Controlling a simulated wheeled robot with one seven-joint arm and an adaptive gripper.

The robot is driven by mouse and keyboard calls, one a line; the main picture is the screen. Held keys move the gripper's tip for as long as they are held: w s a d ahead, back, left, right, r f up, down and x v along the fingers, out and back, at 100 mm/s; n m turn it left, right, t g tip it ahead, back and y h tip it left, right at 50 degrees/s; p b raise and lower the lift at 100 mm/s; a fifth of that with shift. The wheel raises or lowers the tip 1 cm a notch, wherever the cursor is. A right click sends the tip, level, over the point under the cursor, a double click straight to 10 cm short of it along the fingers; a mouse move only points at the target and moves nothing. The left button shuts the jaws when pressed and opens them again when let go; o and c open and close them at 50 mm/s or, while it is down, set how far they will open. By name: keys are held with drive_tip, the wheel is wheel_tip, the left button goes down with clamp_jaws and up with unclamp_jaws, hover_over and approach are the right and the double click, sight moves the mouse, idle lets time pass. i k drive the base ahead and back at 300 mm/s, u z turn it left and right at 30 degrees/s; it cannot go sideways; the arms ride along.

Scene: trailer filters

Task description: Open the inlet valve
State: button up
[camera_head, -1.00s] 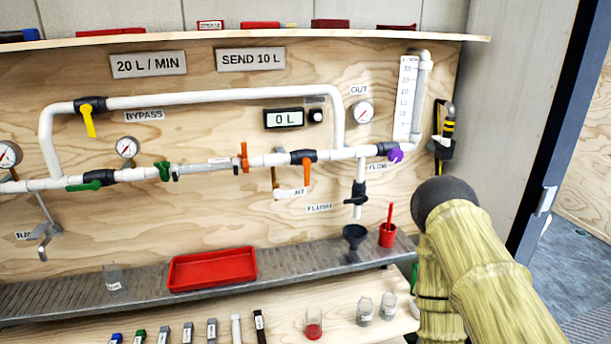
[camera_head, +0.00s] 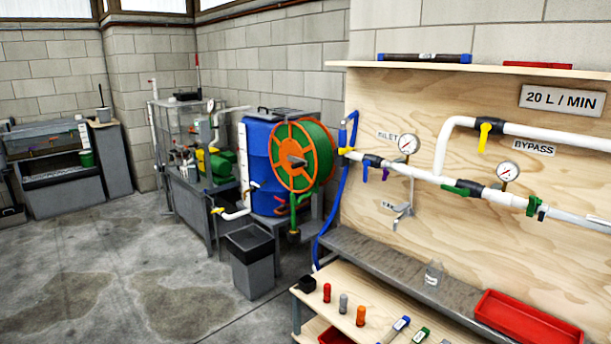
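The inlet valve (camera_head: 372,160) is a dark valve body on the white pipe at the left end of the wooden panel, just below the INLET label (camera_head: 388,136). A small blue handle (camera_head: 365,173) seems to hang down from it, across the pipe; it is small and hard to make out. A yellow fitting and a blue hose (camera_head: 328,215) join the pipe just left of the valve. A purple part (camera_head: 385,174) hangs to its right. My gripper and arm are not in view.
A round gauge (camera_head: 408,145) stands above the pipe. The bypass valve has a yellow handle (camera_head: 485,137), and a green-handled valve (camera_head: 462,187) sits further right. A metal ledge (camera_head: 400,275) and a low bench (camera_head: 345,290) stand in front. Concrete floor (camera_head: 110,290) is clear at left.

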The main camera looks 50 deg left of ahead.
sight(367, 163)
drive_tip(key=z, duration=0.05)
drive_tip(key=k, duration=0.2)
drive_tip(key=u, duration=1.55)
drive_tip(key=i, duration=1.15)
drive_tip(key=z, duration=0.45)
drive_tip(key=k, duration=1.25)
drive_tip(key=u, duration=0.95)
drive_tip(key=i, duration=1.2)
drive_tip(key=z, duration=0.2)
